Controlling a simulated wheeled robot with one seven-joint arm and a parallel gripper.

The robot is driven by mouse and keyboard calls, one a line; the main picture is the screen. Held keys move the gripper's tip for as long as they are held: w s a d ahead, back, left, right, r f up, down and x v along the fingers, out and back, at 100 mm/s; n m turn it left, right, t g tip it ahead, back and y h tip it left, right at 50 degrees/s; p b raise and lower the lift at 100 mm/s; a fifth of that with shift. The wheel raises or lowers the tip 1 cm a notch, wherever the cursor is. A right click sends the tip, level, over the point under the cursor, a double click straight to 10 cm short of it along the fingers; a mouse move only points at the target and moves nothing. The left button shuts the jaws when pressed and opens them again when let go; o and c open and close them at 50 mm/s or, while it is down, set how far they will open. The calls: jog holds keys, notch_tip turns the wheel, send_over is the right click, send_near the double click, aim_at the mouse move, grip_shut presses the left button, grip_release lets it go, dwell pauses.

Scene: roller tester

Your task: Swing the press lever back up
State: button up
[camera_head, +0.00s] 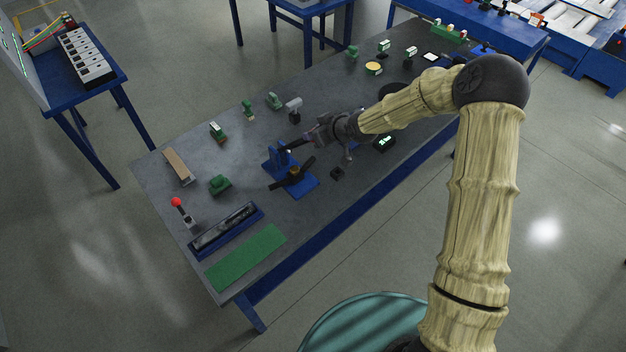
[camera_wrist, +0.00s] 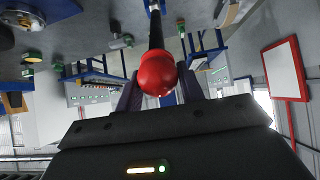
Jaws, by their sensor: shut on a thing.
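The blue press (camera_head: 278,158) stands on the grey workbench, on a blue base plate with a dark part across it. In the wrist view, the press lever is a black rod (camera_wrist: 156,32) ending in a red ball knob (camera_wrist: 158,72). My gripper (camera_wrist: 157,92) is shut on the lever at the red knob, with a dark finger on each side. In the head view my gripper (camera_head: 308,140) is just right of the press, above the bench. The lever's knob is hidden there by the fingers, and its exact angle is hard to tell.
A second red-knobbed lever (camera_head: 178,203) stands at the bench's left, near a black tray (camera_head: 225,228) and a green mat (camera_head: 246,257). Several small green and white parts lie behind the press.

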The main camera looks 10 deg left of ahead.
jog(key=shift+w+a+r, duration=0.5)
jog(key=shift+a+r, duration=0.1)
jog(key=shift+a, duration=0.05)
jog(key=shift+w+a+r+p, duration=0.3)
jog(key=shift+w+a+r, duration=0.25)
jog(key=shift+a, duration=0.2)
jog(key=shift+w+a+r+p, duration=0.25)
jog(key=shift+w+a+r, duration=0.25)
jog(key=shift+a, duration=0.2)
jog(key=shift+w+a, duration=0.1)
jog(key=shift+w+a+r, duration=0.45)
jog(key=shift+w+a, duration=0.2)
jog(key=shift+a, duration=0.2)
jog(key=shift+w+a+r, duration=0.4)
jog(key=shift+w+a, duration=0.2)
jog(key=shift+a, duration=0.3)
